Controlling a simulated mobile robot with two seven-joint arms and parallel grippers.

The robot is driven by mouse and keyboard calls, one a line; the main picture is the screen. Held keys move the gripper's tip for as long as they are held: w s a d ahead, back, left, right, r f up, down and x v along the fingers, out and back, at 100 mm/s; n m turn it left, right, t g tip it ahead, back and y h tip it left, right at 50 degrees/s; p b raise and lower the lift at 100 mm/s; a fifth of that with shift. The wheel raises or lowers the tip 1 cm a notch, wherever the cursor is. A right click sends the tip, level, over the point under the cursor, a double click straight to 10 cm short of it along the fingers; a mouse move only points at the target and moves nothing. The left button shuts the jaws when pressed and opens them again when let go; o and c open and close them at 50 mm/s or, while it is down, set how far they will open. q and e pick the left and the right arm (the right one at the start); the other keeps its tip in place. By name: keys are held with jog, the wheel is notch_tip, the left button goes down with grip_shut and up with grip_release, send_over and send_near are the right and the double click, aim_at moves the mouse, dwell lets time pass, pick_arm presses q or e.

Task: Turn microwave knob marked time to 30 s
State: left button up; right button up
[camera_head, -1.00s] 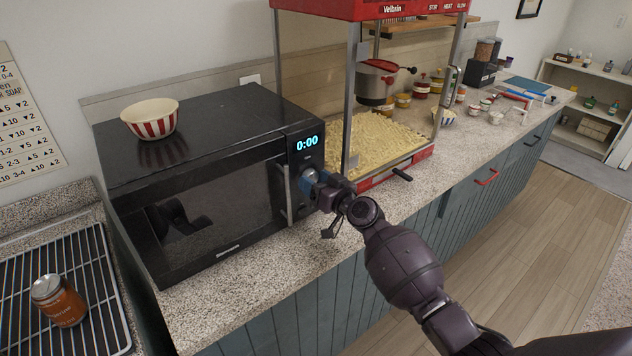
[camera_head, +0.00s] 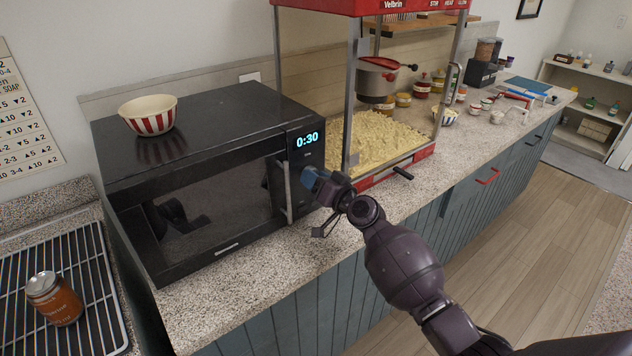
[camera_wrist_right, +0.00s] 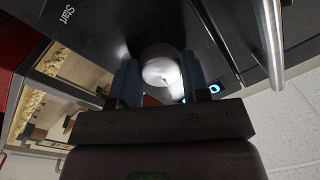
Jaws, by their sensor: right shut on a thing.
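The black microwave (camera_head: 200,180) stands on the counter with its door shut. Its display (camera_head: 307,140) reads 0:30 in blue digits. My right gripper (camera_head: 316,180) is at the control panel, and its fingers and wrist hide the knob in the head view. In the right wrist view, the round silver knob (camera_wrist_right: 161,68) sits between the two blue fingers of my right gripper (camera_wrist_right: 160,80), which is shut on it. The word Start (camera_wrist_right: 67,14) shows on the panel nearby. My left gripper is not in view.
A red-striped bowl (camera_head: 149,115) sits on top of the microwave. A red popcorn machine (camera_head: 385,135) stands right of it, close to my right wrist. The floor right of the counter is clear.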

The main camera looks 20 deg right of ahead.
jog(key=shift+m, duration=1.1)
jog(key=o, duration=0.9)
jog(key=b+v, duration=0.1)
jog(key=v, duration=1)
jog(key=shift+a+f, duration=0.1)
